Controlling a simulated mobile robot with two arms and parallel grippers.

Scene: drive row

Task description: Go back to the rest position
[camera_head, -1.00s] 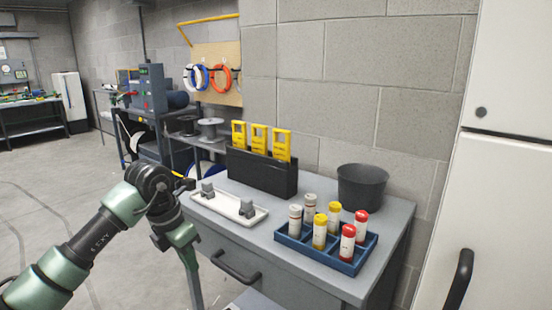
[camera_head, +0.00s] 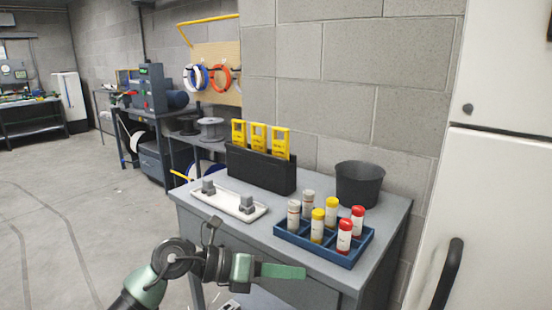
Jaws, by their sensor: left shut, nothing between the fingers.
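My left gripper (camera_head: 285,271) is in front of the grey cabinet's front edge, at the bottom middle of the view. Its arm comes in from the lower left, bent, with the green hand pointing right. The gripper is shut and holds nothing. It is apart from the things on the cabinet top and overlaps the cabinet's front in the picture. My right gripper is not in view.
The grey cabinet (camera_head: 225,221) bears a white tray (camera_head: 222,203) with two grey blocks, a black holder (camera_head: 262,174) with three yellow tags, a blue divided tray (camera_head: 325,255) with several capped bottles, and a dark bucket (camera_head: 359,185). A white cabinet (camera_head: 495,190) stands right. Floor is clear left.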

